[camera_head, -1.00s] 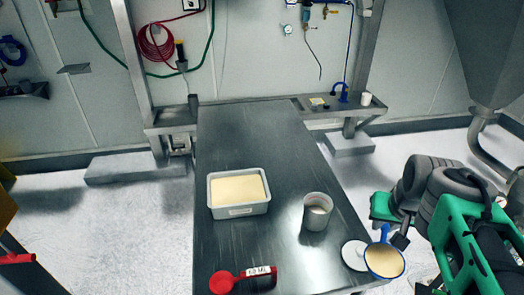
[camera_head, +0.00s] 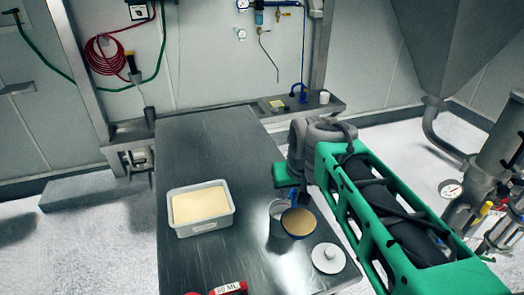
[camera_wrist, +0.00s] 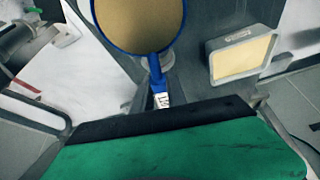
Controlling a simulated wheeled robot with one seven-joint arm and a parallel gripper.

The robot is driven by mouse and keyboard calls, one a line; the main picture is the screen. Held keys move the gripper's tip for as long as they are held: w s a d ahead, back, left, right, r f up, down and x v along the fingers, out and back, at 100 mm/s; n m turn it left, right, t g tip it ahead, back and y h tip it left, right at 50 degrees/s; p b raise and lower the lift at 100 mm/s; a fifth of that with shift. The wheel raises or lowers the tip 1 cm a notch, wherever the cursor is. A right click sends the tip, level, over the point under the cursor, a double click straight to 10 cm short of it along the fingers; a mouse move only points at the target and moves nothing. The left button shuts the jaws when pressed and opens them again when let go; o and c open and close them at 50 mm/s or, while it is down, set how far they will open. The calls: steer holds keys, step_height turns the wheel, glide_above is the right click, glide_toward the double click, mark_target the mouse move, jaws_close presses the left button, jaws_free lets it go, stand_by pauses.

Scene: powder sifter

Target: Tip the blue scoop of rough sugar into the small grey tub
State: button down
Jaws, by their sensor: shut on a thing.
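The blue scoop (camera_head: 298,222) is full of tan, grainy sugar, and its bowl looks about level. It is above the table, in front of and overlapping the small grey tub (camera_head: 276,228). The tub stands upright, with its right side and part of its mouth hidden by the scoop. My gripper (camera_wrist: 161,102) is shut on the scoop's blue handle (camera_wrist: 157,76), which carries a white label. In the wrist view the sugar-filled bowl lies ahead of the jaws at the top edge and covers most of what is under it.
A white rectangular container (camera_head: 182,228) of pale powder stands left of the tub on the steel table (camera_head: 195,140). A round white lid (camera_head: 329,258) lies right of the tub near the table's right edge. A red scoop (camera_head: 228,289) marked 60 ML lies at the front. The far table is clear.

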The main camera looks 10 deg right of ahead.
steer(key=w+a+f+n+b, duration=0.1)
steer(key=w, duration=0.9)
steer(key=w+f+y+b, duration=0.1)
steer(key=w+f, duration=0.1)
steer(key=w, duration=0.8)
steer(key=shift+w+a+n+t, duration=0.3)
steer(key=shift+w+a+n, duration=0.05)
steer(key=shift+a+n, duration=0.05)
steer(key=b, duration=0.2)
steer(key=t+b, duration=0.1)
steer(key=b, duration=0.2)
steer(key=shift+s+f, duration=0.15)
steer(key=shift+f, duration=0.15)
steer(key=shift+r, duration=0.35)
steer(key=shift+s+f+t+b, duration=0.2)
steer(key=shift+t+b, duration=0.1)
steer(key=shift+b, duration=0.65)
